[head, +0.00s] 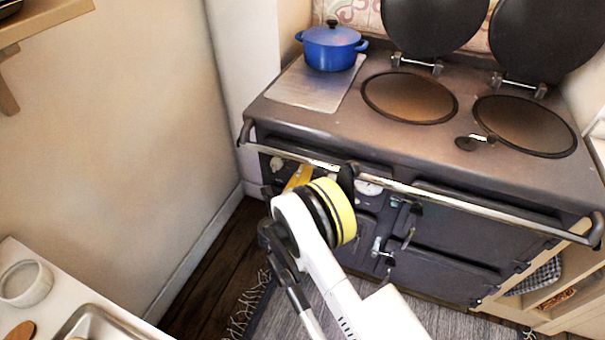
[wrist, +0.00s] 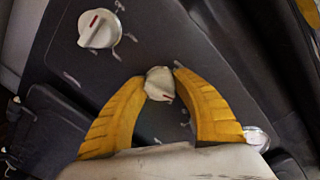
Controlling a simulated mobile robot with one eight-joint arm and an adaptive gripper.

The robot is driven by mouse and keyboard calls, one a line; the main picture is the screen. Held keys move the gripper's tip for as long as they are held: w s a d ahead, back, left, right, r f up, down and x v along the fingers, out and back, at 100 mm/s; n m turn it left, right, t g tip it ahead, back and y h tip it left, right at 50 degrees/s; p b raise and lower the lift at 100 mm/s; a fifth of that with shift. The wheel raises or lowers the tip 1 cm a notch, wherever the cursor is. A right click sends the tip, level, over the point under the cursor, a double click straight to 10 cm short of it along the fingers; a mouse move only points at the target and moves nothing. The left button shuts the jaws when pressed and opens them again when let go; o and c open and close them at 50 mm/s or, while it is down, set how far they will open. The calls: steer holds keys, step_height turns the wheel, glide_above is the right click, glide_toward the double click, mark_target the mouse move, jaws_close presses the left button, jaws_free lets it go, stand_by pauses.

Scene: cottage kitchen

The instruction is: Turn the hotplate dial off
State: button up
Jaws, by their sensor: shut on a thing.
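In the wrist view, my gripper (wrist: 160,78) has its two yellow fingers closed around the sides of a small white dial (wrist: 160,88) on the dark stove panel. A little red shows at that dial's lower edge. A second white dial (wrist: 99,28) with a red line sits apart at the upper left, untouched. The panel markings are too small to read, so I cannot tell which dial is the hotplate one. In the head view, the yellow fingers of my gripper (head: 298,178) reach under the front rail, and the held dial is hidden.
The dark range cooker (head: 400,175) has a chrome front rail (head: 440,198) just above my gripper. Both hotplate lids (head: 435,25) stand raised. A blue pot (head: 331,47) sits at the top left. A white counter (head: 60,300) is at the lower left, with floor between.

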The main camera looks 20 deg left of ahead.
steer(key=n, duration=0.7)
steer(key=shift+w+h, duration=0.1)
steer(key=shift+h, duration=0.2)
steer(key=n, duration=0.5)
steer(key=shift+n+h, duration=0.3)
steer(key=shift+n, duration=0.3)
steer(key=shift+a, duration=0.1)
steer(key=o, duration=1.2)
steer(key=shift+f, duration=0.1)
steer(key=s, duration=0.7)
steer(key=shift+s+a+r, duration=0.2)
steer(key=shift+s+a, duration=0.05)
steer(key=shift+a, duration=0.2)
